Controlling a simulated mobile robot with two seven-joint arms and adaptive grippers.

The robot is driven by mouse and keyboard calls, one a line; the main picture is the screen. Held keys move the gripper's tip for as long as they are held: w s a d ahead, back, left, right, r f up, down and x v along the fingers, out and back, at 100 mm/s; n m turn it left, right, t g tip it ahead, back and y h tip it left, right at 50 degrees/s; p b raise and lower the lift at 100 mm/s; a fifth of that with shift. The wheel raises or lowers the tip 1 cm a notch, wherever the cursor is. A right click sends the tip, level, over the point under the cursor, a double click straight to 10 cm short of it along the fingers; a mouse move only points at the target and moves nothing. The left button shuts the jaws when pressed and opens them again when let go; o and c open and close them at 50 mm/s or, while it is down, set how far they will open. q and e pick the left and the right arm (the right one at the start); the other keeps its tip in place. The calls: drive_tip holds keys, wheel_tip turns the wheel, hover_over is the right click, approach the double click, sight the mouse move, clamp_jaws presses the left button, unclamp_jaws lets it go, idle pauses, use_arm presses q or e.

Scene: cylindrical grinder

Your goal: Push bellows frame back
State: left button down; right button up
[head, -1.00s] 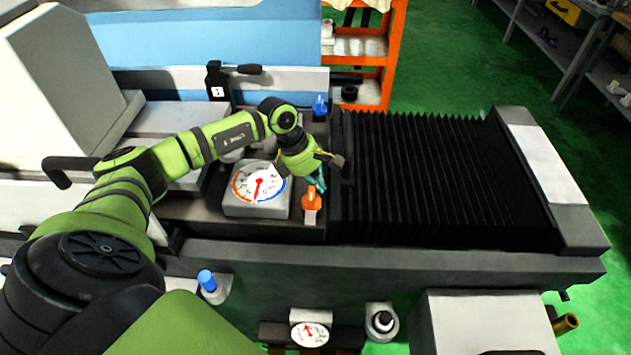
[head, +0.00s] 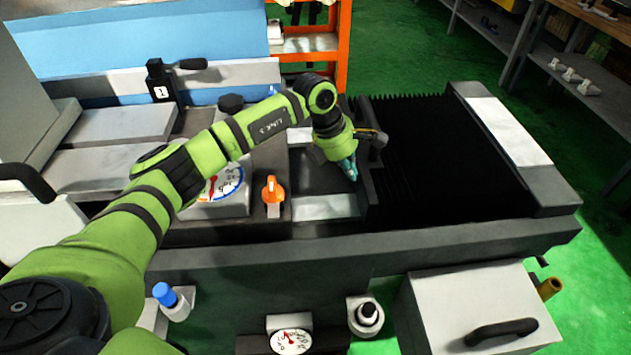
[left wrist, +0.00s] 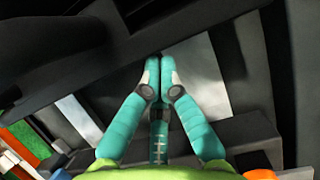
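The bellows frame (head: 369,195) is the dark upright plate at the left end of the black pleated bellows (head: 440,150) in the head view. The bellows' folds are pressed close together. My left gripper (head: 350,169) is at the frame's left side, close against it; I cannot tell whether it touches. In the left wrist view its two teal fingers (left wrist: 160,72) are together, with nothing seen between them. Dark machine parts and a pale metal strip lie beyond the fingertips. My right gripper is not in view.
A bare metal strip (head: 325,207) lies left of the frame. An orange knob (head: 273,189) and a round gauge (head: 222,188), partly hidden by my arm, stand further left. A grey box with a black handle (head: 490,330) is at the front right.

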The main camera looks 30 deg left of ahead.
sight(373, 174)
use_arm(q)
drive_tip(key=w+d, duration=0.1)
drive_tip(key=d, duration=0.1)
drive_tip(key=w+d+b, duration=0.1)
drive_tip(key=d, duration=0.1)
drive_tip(key=shift+w+d, duration=0.1)
drive_tip(key=shift+w, duration=0.1)
drive_tip(key=shift+r, duration=0.1)
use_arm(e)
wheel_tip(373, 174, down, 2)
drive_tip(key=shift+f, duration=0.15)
